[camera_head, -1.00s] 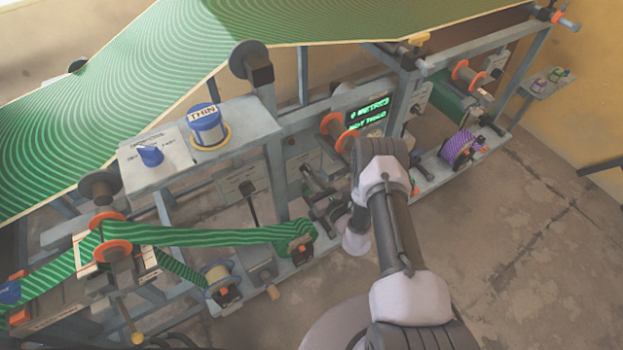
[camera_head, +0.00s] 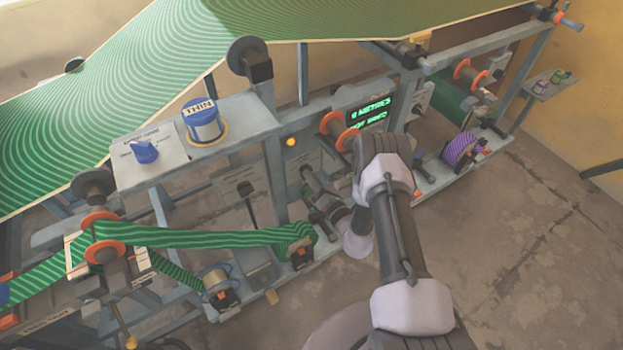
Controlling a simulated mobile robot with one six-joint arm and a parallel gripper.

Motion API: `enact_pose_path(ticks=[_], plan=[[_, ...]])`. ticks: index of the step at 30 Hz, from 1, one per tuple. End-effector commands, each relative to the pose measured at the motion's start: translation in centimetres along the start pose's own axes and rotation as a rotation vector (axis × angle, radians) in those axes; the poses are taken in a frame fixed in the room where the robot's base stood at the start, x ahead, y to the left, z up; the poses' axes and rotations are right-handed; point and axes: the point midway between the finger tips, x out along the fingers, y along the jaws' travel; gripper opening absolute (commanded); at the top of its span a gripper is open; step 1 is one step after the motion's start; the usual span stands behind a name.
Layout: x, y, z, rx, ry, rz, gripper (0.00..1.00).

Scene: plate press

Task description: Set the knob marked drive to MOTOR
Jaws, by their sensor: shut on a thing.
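My gripper (camera_head: 308,182) is at the front panel of the press frame, left of my grey and white arm. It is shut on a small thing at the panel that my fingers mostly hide. From its place this seems to be the drive knob, but I cannot read its marking or where it points. An amber lamp (camera_head: 290,142) glows on the panel just above my gripper. A dark display (camera_head: 370,112) to the upper right shows green text, with "0 METRES" on its first line.
A blue knob (camera_head: 145,150) and a spool marked THIN (camera_head: 203,122) are on the upper left shelf. Green striped ribbon (camera_head: 215,237) runs over orange-flanged rollers below left. A purple spool (camera_head: 460,149) is at right. The concrete floor (camera_head: 500,240) is clear at lower right.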

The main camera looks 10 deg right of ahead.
Motion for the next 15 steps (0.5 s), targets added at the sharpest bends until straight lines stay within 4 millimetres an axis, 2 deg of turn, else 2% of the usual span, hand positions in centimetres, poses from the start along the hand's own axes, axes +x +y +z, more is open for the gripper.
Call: enact_pose_path(ticks=[15], plan=[[-0.04,-0.03,-0.1,0.136,0.002,-0.001,0.0]])
